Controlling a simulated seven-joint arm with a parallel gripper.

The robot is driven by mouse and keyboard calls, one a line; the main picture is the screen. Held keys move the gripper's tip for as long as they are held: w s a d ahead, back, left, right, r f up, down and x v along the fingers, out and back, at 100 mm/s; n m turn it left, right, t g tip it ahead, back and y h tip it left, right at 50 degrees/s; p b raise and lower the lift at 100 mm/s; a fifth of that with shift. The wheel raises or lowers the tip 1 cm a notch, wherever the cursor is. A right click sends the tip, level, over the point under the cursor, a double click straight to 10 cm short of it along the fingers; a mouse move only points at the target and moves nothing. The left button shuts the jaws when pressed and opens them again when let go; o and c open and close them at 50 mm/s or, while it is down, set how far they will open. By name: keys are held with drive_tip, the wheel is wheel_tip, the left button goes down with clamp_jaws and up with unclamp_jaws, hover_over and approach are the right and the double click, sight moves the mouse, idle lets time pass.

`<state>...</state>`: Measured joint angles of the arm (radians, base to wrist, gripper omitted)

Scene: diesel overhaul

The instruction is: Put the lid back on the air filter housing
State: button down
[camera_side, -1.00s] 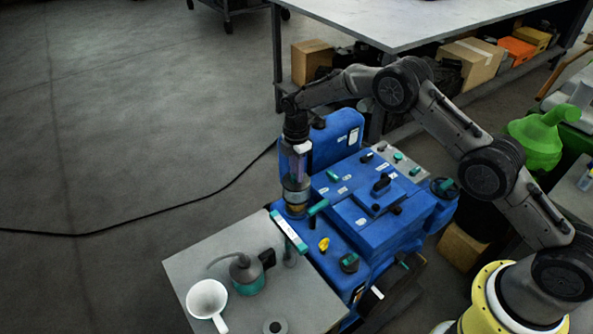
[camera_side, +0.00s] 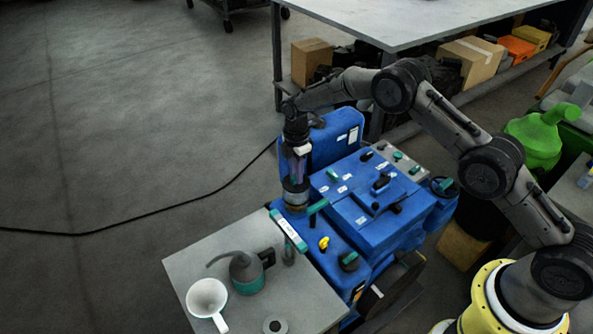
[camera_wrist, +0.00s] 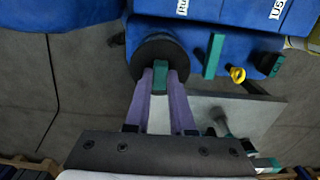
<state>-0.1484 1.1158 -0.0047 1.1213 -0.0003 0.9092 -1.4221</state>
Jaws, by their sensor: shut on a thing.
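My gripper (camera_wrist: 160,78) is shut on the teal grip (camera_wrist: 160,76) of a dark round lid (camera_wrist: 148,55). In the side view my gripper (camera_side: 298,170) points straight down at the near left end of the blue engine. The lid (camera_side: 296,184) shows there as a grey band below my fingers. Directly under it is a short round part with a brownish band (camera_side: 296,207), which looks like the air filter housing. The lid is level and in line with it. I cannot tell whether it is fully seated. In the wrist view the lid hides the housing.
The blue engine (camera_side: 350,225) has a teal lever (camera_side: 318,206) close beside the housing and a yellow knob (camera_side: 324,243). A grey table (camera_side: 190,262) in front holds a white funnel (camera_side: 207,298), an oil can (camera_side: 246,272) and a grey ring (camera_side: 275,326). Open floor lies left.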

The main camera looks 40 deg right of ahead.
sight(296, 184)
drive_tip(key=shift+f, duration=2.6)
drive_tip(key=shift+c, duration=2.2)
unclamp_jaws()
drive_tip(key=shift+r, duration=0.1)
drive_tip(key=shift+r, duration=3.4)
drive_tip(key=shift+r, duration=0.1)
drive_tip(key=shift+r, duration=1.95)
